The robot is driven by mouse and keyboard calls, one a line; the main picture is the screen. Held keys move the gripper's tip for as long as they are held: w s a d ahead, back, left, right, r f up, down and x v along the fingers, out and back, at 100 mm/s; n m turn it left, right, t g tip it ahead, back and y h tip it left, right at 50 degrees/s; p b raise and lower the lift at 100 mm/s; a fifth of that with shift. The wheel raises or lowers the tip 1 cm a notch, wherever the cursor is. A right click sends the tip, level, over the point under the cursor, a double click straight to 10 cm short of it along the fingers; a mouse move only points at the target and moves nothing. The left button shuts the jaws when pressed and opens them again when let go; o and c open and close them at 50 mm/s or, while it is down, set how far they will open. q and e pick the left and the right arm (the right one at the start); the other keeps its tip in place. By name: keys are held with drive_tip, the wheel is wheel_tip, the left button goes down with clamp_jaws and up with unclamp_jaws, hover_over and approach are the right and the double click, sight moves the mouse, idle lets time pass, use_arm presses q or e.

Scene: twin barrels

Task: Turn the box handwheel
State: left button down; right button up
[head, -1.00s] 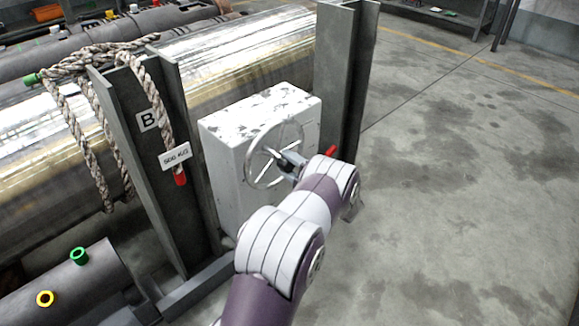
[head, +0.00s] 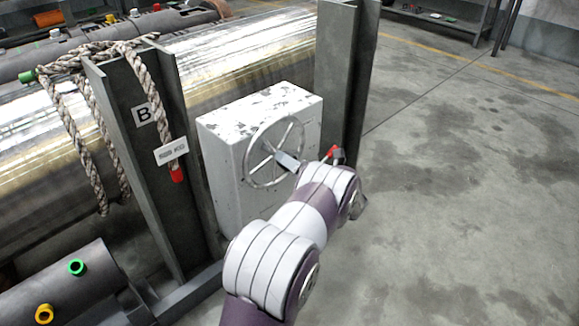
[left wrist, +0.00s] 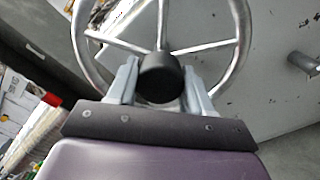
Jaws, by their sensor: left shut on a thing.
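The box handwheel (head: 263,166) is a silver spoked wheel on the front of a worn white box (head: 222,150). In the left wrist view my left gripper (left wrist: 160,82) is shut on the dark round knob (left wrist: 160,76) of the handwheel, one finger on each side. The wheel's rim (left wrist: 240,45) and spokes show behind the knob. My forearm hides part of the box's lower front in the head view. My right gripper is not in view.
Steel posts stand on both sides of the box, the left post (head: 130,140) with a rope (head: 75,120) over it. A large shiny barrel (head: 240,60) lies behind. The floor (head: 450,190) on the right is clear.

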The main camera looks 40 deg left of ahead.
use_arm(q)
drive_tip(key=shift+w+r+n, duration=0.1)
drive_tip(key=shift+n, duration=0.4)
drive_tip(key=shift+c, duration=2.3)
unclamp_jaws()
drive_tip(key=shift+d, duration=0.4)
drive_tip(key=d+p, duration=0.5)
drive_tip(key=d, duration=0.7)
drive_tip(key=shift+s, duration=0.4)
